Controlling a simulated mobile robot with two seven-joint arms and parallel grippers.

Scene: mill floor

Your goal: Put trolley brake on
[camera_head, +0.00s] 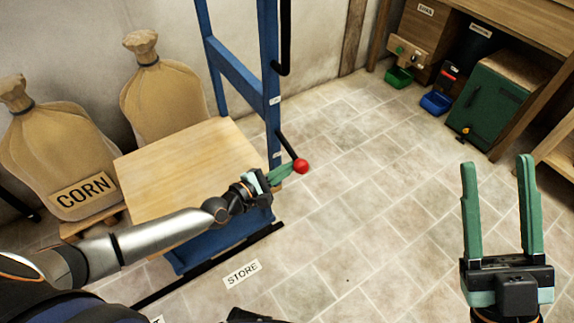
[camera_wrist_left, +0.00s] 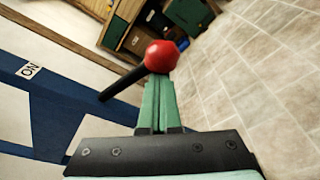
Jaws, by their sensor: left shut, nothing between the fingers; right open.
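The trolley has a blue frame (camera_head: 235,70) and a pale wooden deck (camera_head: 180,165). Its black brake lever (camera_head: 288,146) slants down from the blue upright to a red knob (camera_head: 301,166). My left gripper (camera_head: 290,171) is shut and empty, its fingertips right at the knob. In the left wrist view the red knob (camera_wrist_left: 162,56) is just past the shut fingertips (camera_wrist_left: 160,82); I cannot tell whether they touch. A white ON label (camera_wrist_left: 30,70) is on the blue upright there. My right gripper (camera_head: 501,165) is open and empty, away from the trolley.
A STORE label (camera_head: 242,272) lies on the floor beside a black line. A green cabinet (camera_head: 500,100) and blue bin (camera_head: 436,103) stand under the bench at right. The tiled floor between is clear.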

